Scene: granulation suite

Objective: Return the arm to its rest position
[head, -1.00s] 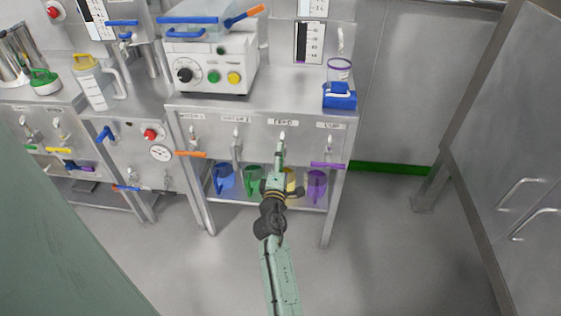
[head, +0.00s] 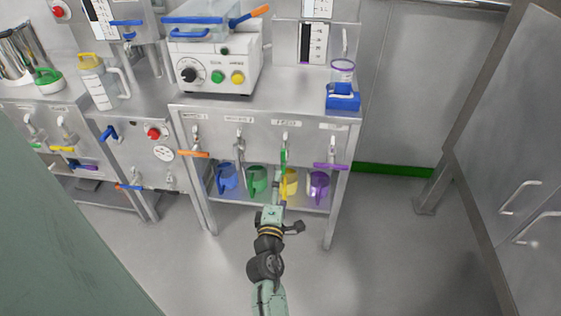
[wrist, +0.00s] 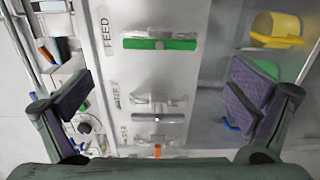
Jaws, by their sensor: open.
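My gripper (head: 279,191) is in front of the FEED valve at the low steel cabinet, with my arm reaching up from the bottom of the head view. In the wrist view my gripper (wrist: 163,95) is open, its purple-grey padded fingers wide apart with nothing held. The green FEED handle (head: 284,160) hangs vertically in the head view. In the wrist view the green handle (wrist: 160,43) lies ahead of the fingers, apart from both. My gripper partly covers the shelf area behind it.
A yellow jug (head: 289,183), purple jug (head: 319,185), green jug (head: 257,180) and blue jug (head: 226,178) stand on the shelf below the valves. An orange handle (head: 194,154) and purple handle (head: 331,166) are on either side. Floor at right is clear.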

